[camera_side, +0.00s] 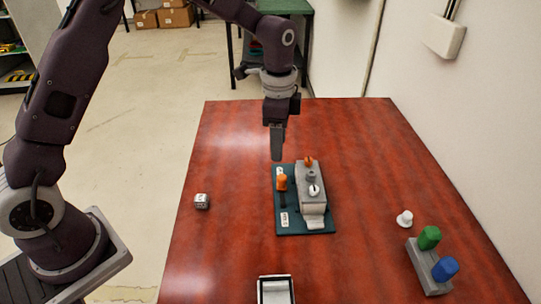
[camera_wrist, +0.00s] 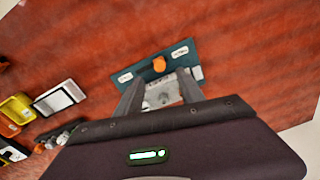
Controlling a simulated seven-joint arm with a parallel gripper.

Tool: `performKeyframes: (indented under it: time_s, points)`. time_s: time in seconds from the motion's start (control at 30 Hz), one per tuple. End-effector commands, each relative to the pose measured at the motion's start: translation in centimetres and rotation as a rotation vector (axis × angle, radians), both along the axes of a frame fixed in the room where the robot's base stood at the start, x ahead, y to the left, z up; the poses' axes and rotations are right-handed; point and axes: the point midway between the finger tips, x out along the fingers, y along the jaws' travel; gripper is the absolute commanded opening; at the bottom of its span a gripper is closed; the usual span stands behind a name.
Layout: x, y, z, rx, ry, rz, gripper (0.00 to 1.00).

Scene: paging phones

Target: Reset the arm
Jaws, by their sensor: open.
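My gripper (camera_side: 277,158) hangs pointing down just above the far left edge of a teal board (camera_side: 305,228) on the table. In the wrist view my gripper (camera_wrist: 160,78) has its two fingers apart, with nothing seen held between them. The board carries a grey device (camera_side: 313,203) with a white round part and a small orange part on top. An orange knob (camera_side: 282,182) stands at the board's left side. In the wrist view the orange knob (camera_wrist: 159,64) shows beyond the fingertips, and the fingers hide part of the device.
The red wooden table (camera_side: 235,150) is mostly clear around the board. A small dice-like cube (camera_side: 201,201) lies left. A white knob (camera_side: 404,218) and a grey block (camera_side: 427,268) with green and blue pegs stand right. A white-framed object (camera_side: 276,278) is at the front.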

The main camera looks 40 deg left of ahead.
Motion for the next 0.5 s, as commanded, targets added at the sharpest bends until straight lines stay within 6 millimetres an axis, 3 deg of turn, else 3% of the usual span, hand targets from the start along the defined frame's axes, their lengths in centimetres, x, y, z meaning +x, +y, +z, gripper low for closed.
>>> performKeyframes:
  time_s: [0.1,0.23,0.37,0.5]
  points:
    - [-4.1,1.2,7.3,-0.011,-0.096,0.171,0.45]
    - [-11.7,2.6,13.7,-0.054,-0.211,0.423,0.45]
    - [-19.8,3.7,16.3,-0.125,-0.317,0.664,0.45]
    - [-26.0,4.1,15.8,-0.207,-0.39,0.861,0.45]
